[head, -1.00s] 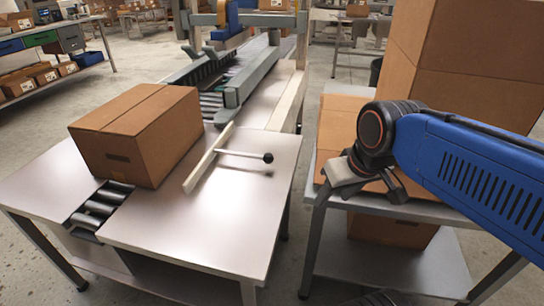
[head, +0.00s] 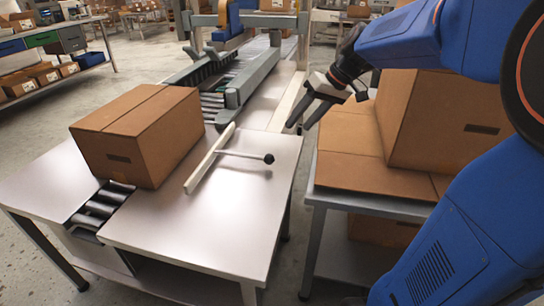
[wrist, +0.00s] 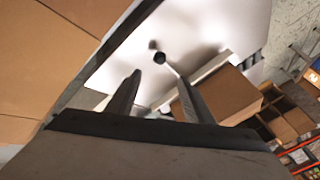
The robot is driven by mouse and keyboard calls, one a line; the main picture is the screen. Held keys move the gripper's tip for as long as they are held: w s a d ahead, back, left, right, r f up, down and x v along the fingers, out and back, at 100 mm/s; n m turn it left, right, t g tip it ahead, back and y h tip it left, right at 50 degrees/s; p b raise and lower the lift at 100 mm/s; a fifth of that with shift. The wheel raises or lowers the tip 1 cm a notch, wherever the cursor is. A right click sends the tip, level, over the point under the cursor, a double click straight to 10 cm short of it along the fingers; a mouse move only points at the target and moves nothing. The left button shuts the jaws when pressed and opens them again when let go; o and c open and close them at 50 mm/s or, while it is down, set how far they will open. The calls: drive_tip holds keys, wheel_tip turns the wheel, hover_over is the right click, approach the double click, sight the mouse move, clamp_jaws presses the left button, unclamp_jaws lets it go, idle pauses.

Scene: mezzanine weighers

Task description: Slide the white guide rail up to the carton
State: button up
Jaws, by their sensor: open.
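The white guide rail (head: 209,158) stands on the table top, to the right of the carton (head: 141,134), with a gap of bare table between them. A rod with a black ball knob (head: 268,158) sticks out from the rail's right side. My gripper (head: 301,117) is open and empty, above and to the right of the table, behind the knob in the head view. In the wrist view the black knob (wrist: 159,57) shows beyond and between my open fingers (wrist: 150,95). The rail (wrist: 199,71) and the carton (wrist: 229,96) also show there, partly behind a finger.
Stacked cartons (head: 349,132) stand on a cart (head: 365,206) right of the table, close under my arm. A roller conveyor (head: 240,75) with grey side rails runs away behind the carton. The table's front right (head: 225,225) is bare.

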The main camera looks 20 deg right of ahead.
sight(271, 156)
drive_tip(key=x, duration=1.7)
drive_tip(key=shift+w+a+f, duration=0.1)
drive_tip(key=shift+w+a, duration=0.05)
drive_tip(key=shift+w, duration=0.15)
clamp_jaws()
drive_tip(key=shift+a, duration=0.1)
